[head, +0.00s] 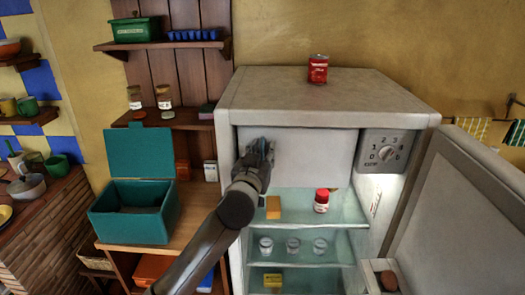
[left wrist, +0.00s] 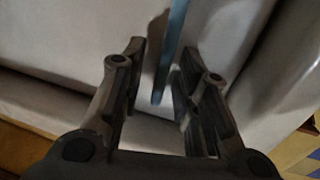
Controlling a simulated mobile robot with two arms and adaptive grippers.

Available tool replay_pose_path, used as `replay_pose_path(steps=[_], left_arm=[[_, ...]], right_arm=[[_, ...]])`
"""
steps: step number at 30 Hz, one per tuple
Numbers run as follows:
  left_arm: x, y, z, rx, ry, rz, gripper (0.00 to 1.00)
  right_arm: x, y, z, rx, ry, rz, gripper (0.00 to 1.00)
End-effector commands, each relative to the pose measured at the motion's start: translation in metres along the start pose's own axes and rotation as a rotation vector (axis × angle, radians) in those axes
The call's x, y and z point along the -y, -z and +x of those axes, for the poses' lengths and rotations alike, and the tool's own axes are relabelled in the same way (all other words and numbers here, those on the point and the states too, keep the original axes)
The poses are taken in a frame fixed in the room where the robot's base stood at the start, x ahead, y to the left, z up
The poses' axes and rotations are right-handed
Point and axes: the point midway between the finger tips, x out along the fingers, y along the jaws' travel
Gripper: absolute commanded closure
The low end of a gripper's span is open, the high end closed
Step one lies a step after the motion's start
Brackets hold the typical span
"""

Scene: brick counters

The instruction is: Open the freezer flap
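The white freezer flap (head: 315,157) is closed at the top inside the open fridge (head: 320,95); it also fills much of the left wrist view (left wrist: 60,50). My left gripper (head: 262,148) is at the flap's left part, in front of it. In the left wrist view the two fingers of the left gripper (left wrist: 163,55) are apart, with a thin blue-grey strip (left wrist: 171,52), perhaps the flap's handle, between them. A gap shows on the strip's left side; contact on its right side is unclear. My right gripper is not in view.
The fridge door (head: 465,215) stands open at the right. A dial panel (head: 385,151) is right of the flap. Shelves below hold a red jar (head: 321,203), an orange block (head: 273,208) and glasses. A green box (head: 135,212) is left.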

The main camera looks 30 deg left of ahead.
Motion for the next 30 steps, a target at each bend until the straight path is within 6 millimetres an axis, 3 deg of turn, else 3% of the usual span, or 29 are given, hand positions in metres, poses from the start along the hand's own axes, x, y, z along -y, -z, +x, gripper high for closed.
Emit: replay_pose_path(steps=[7, 14, 30], left_arm=[[-0.0001, -0.0004, 0.0004, 0.0, 0.0, 0.001, 0.72], [-0.0004, -0.0005, 0.0002, 0.0, -0.001, 0.001, 1.0], [-0.0031, -0.0028, -0.0016, 0.002, 0.03, -0.001, 1.0]], right_arm=[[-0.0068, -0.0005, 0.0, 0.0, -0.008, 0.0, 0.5], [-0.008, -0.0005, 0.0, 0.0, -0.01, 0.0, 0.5], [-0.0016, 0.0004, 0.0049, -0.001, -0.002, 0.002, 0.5]])
